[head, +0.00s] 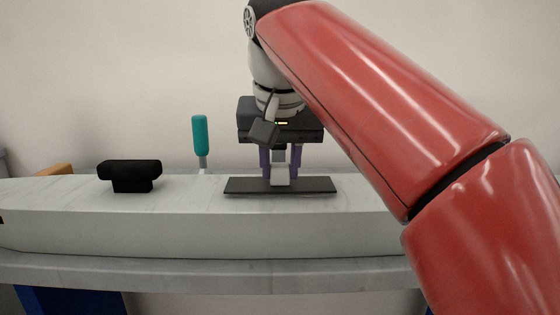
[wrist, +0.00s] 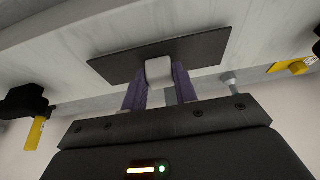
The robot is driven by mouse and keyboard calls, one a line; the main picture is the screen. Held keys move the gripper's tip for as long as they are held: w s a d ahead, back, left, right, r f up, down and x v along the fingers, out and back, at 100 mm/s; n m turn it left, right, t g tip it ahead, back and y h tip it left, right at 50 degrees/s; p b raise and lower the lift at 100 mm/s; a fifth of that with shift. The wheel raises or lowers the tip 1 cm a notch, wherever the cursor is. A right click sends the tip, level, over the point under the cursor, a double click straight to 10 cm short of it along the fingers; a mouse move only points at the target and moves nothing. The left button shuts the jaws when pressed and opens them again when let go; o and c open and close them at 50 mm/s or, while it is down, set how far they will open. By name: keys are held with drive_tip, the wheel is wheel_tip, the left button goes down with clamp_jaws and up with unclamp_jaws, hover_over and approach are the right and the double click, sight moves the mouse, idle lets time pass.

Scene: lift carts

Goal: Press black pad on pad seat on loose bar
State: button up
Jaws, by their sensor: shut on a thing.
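My gripper (head: 280,180) points down and is shut on a light grey block (wrist: 159,71), with a purple finger on each side. A flat dark grey plate (head: 244,186) lies directly below the block, on or just above the pale bar-like body (head: 330,225). The plate also shows in the wrist view (wrist: 206,50). I cannot tell whether block and plate are one piece. A black T-shaped piece (head: 130,172), wide at the top, stands on the pale body to the left, apart from my gripper. No separate pad seat can be made out; the plate covers the surface there.
A teal-handled tool (head: 200,135) stands upright behind the pale body. An orange-brown thing (head: 56,170) is at the far left back. A grey ledge (head: 200,268) runs along the front. Yellow things (wrist: 291,67) show at the wrist view's edge. The surface between black piece and plate is clear.

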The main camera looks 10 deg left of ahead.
drive_tip(key=shift+f, duration=0.15)
idle(0.3)
drive_tip(key=o, duration=1)
drive_tip(key=shift+o, duration=0.2)
drive_tip(key=p+v, duration=0.3)
drive_tip(key=v, duration=0.4)
drive_tip(key=shift+r, duration=0.35)
drive_tip(key=shift+s, duration=0.2)
